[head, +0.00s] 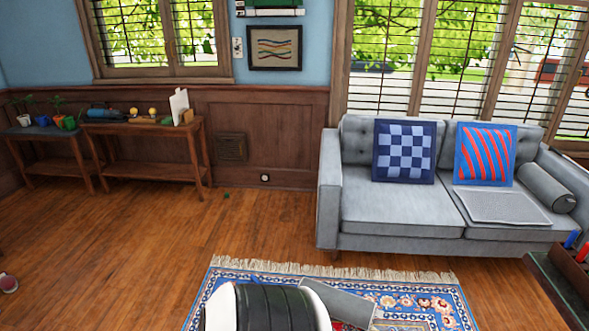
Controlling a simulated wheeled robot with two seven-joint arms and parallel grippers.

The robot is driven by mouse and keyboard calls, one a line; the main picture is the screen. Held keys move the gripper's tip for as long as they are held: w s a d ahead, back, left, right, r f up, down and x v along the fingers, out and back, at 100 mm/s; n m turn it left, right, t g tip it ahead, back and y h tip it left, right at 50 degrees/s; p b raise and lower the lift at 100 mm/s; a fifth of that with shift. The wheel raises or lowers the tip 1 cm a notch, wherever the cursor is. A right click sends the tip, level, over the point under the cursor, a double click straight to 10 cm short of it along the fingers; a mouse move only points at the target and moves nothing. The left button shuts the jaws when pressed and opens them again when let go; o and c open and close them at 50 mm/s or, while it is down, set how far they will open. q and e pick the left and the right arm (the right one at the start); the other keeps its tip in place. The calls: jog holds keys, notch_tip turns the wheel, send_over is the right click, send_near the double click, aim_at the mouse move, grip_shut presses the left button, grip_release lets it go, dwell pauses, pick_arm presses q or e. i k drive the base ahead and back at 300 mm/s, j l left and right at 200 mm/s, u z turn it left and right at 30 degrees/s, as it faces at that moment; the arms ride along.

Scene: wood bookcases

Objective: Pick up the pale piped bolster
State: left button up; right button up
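A pale grey bolster (546,187), a cylinder with a darker round end facing the room, lies on the right end of the grey sofa (395,243). It rests beside the right armrest, to the right of a red and blue striped cushion (485,155). A flat grey pad or folded cloth (503,207) lies on the seat just in front and to its left. Piping is too small to make out clearly. Neither of my grippers is in view.
A blue checkered cushion (404,151) leans on the sofa back. A patterned rug (245,272) lies in front. A dark table with a tray (570,275) stands at the right edge, near the sofa's right front. Wooden side tables (145,128) stand at left. Open floor (150,240) lies left.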

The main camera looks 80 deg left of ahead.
aim_at(352, 310)
jog(key=u, duration=2.15)
jog(key=i+j+z, duration=0.2)
jog(key=i, duration=0.85)
jog(key=l, duration=0.1)
